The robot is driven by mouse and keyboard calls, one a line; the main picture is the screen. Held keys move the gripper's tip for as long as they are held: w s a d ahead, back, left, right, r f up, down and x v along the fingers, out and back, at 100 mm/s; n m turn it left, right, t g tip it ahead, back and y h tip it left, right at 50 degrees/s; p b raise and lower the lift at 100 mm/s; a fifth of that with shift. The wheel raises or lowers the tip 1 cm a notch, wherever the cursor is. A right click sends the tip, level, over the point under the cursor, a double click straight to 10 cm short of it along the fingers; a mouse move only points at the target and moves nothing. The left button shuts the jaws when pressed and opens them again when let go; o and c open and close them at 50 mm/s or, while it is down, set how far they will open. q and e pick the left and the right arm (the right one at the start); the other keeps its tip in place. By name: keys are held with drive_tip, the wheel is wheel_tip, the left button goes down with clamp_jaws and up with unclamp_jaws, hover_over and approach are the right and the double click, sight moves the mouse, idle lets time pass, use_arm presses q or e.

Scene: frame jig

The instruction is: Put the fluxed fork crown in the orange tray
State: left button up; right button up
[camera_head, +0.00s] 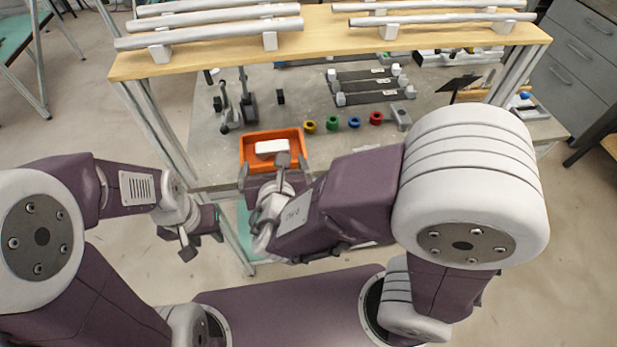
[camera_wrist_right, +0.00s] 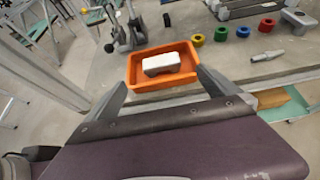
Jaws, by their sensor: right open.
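The orange tray (camera_head: 246,153) sits at the near edge of the grey bench. A white block lies inside the tray (camera_head: 270,147); it shows whole in the right wrist view (camera_wrist_right: 161,63). I cannot tell whether this block is the fork crown. A grey piece with a hole (camera_head: 400,118) stands right of the red ring and could also be it. My right gripper (camera_head: 273,168) is open and empty, its fingers apart at the tray's near side. My left gripper (camera_head: 203,236) hangs off the bench at the left; its jaw opening is unclear.
Dark clamp stands (camera_head: 226,108) are at the left. A wooden shelf (camera_head: 330,42) with silver tubes spans the back.

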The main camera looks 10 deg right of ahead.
drive_tip(key=s+d+f+n+g, duration=0.3)
drive_tip(key=d+n, duration=0.3)
drive_tip(key=n, duration=0.6)
drive_tip(key=s+d+f+n+g, duration=0.3)
drive_tip(key=d+n, duration=0.3)
drive_tip(key=n, duration=0.5)
drive_tip(key=s+d+f+n+g, duration=0.2)
drive_tip(key=d+f+n+g, duration=0.3)
drive_tip(key=n, duration=0.7)
drive_tip(key=shift+s+d+f+n, duration=0.2)
drive_tip(key=shift+s+d+n, duration=0.1)
drive_tip(key=shift+s+d, duration=0.15)
drive_tip(key=shift+r+p, duration=2.6)
drive_tip(key=shift+p, duration=0.05)
